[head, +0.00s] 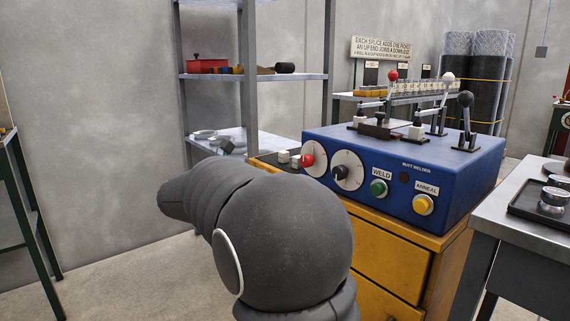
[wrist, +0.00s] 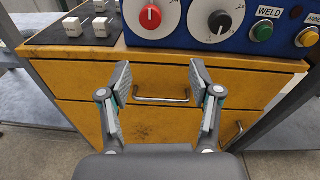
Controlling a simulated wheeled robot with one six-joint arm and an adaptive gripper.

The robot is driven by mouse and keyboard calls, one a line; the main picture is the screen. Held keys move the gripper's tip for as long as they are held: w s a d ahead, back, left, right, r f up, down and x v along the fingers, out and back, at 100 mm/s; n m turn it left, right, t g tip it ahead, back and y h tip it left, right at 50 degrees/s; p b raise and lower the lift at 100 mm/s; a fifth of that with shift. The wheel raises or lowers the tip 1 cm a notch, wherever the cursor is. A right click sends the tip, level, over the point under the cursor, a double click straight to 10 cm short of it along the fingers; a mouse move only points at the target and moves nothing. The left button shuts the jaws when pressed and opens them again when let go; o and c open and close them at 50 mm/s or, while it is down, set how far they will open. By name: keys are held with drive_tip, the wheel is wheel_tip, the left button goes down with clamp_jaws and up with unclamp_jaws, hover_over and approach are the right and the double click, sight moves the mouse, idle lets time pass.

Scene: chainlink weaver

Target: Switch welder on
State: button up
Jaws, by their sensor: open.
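The blue butt welder (head: 440,165) stands on a yellow drawer cabinet (head: 377,257). Its front has a red knob (head: 307,160), a dial with a black knob (head: 341,172), a green WELD button (head: 378,188) and a yellow ANNEAL button (head: 423,204). In the wrist view the red knob (wrist: 151,17) and the black knob (wrist: 219,22) show at the top. My gripper (wrist: 158,68) is open and empty, in front of the drawers and below the red knob, apart from the welder. My arm hides the gripper in the head view.
White blocks (wrist: 87,24) sit on a dark tray left of the welder. A metal table (head: 528,221) with a dark tray stands close on the right. A shelf rack (head: 255,76) is behind. Levers with red, white and black balls rise from the welder's top.

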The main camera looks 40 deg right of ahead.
sight(304, 161)
drive_tip(key=shift+n+h, duration=0.3)
drive_tip(key=shift+n, duration=0.2)
drive_tip(key=w+d, duration=0.1)
drive_tip(key=d, duration=0.3)
drive_tip(key=w+d, duration=0.1)
drive_tip(key=d, duration=0.4)
drive_tip(key=w+d, duration=0.1)
drive_tip(key=d, duration=0.3)
drive_tip(key=shift+w+d+r+p, duration=0.1)
drive_tip(key=shift+d+r+p, duration=0.25)
drive_tip(key=shift+r, duration=0.05)
drive_tip(key=c, duration=1.1)
